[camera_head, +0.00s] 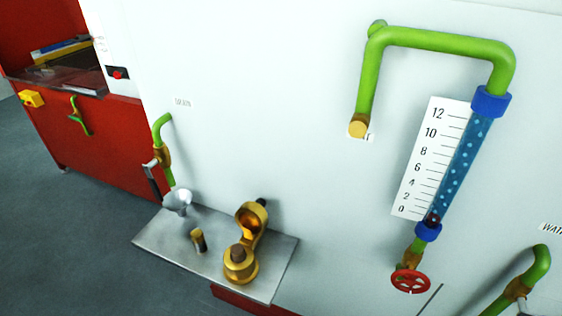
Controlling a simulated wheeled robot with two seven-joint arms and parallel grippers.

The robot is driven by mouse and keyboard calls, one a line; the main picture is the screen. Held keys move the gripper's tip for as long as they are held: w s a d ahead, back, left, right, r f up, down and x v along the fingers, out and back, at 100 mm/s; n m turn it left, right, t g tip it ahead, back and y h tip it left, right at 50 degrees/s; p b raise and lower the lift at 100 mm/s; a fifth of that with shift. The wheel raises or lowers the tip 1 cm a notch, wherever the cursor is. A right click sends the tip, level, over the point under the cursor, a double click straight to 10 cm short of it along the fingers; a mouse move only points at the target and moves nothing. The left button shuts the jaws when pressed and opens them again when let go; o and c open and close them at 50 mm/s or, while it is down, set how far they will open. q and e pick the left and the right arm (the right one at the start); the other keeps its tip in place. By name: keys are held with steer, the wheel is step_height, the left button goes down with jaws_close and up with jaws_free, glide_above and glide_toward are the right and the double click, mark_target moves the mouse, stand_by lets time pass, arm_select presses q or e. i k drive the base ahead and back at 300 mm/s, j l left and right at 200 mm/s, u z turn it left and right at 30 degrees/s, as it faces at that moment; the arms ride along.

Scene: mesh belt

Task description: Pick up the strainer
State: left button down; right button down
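A grey metal shelf (270,278) juts from the white panel. On it stands a small dark cylinder with brass-coloured parts (198,241), which may be the strainer; its details are too small to be sure. To its right is a brass fitting with a round open cup (250,217) at the top and a round base with a dark knob (238,264) in front. A silver funnel-shaped cup (178,201) is at the shelf's back left corner, under a green pipe. Neither of my grippers is in view.
A green drain pipe (161,128) with a valve is above the shelf's left end. A blue tube gauge (463,160) with a red handwheel (411,281) is at right. A red cabinet (95,135) stands at left. The shelf's front left is bare.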

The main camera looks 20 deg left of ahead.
mark_target(238, 254)
steer(key=j+u, duration=0.1)
steer(key=u, duration=0.3)
steer(key=i+j+u, duration=0.1)
steer(key=u, duration=0.3)
